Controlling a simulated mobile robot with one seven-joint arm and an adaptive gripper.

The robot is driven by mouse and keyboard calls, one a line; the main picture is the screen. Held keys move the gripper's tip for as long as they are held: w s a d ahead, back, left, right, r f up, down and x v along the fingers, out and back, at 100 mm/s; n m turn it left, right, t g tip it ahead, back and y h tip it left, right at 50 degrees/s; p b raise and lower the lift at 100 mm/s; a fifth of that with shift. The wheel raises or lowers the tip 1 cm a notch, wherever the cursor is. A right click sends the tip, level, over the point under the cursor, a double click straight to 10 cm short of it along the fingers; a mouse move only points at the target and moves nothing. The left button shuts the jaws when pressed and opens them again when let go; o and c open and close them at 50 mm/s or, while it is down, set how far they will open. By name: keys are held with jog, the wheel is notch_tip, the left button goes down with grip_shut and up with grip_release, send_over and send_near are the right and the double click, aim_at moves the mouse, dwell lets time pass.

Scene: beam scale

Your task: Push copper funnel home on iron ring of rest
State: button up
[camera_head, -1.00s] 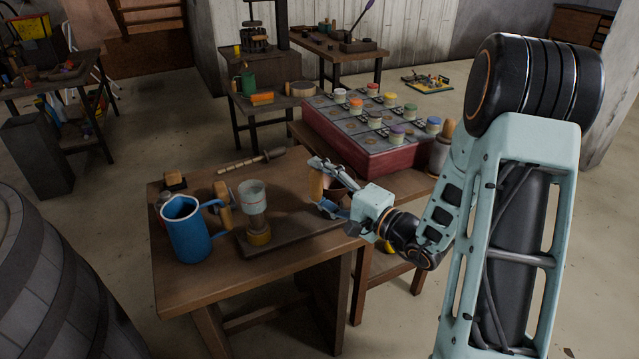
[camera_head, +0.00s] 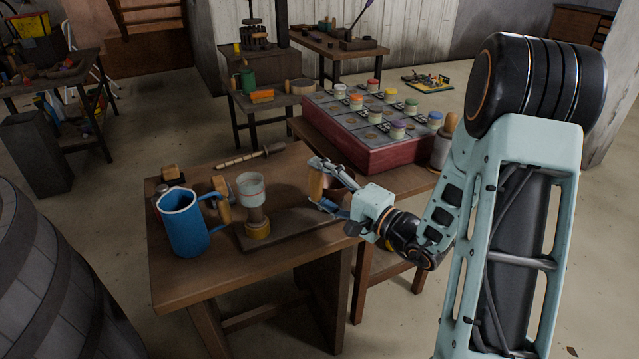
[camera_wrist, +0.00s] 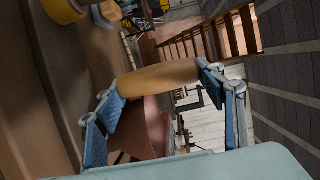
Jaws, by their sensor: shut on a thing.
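My gripper (camera_head: 320,183) is shut on the tan handle of the copper funnel, above the right end of the table. The tan handle (camera_wrist: 158,78) lies across between the fingertips in the wrist view. The reddish-brown copper body (camera_wrist: 140,128) shows beside it, partly hidden by the fingers. In the head view the funnel (camera_head: 340,177) is small and dark, partly behind the fingers. I cannot make out the iron ring of the rest.
A blue jug (camera_head: 185,225) stands at the table's left front. A dark board (camera_head: 300,232) lies under the post. A wooden-handled rod (camera_head: 245,158) lies at the back. A red box (camera_head: 385,155) with several coloured-lidded jars stands behind my gripper.

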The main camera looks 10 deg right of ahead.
jog(key=o, duration=1.6)
jog(key=v, duration=1.2)
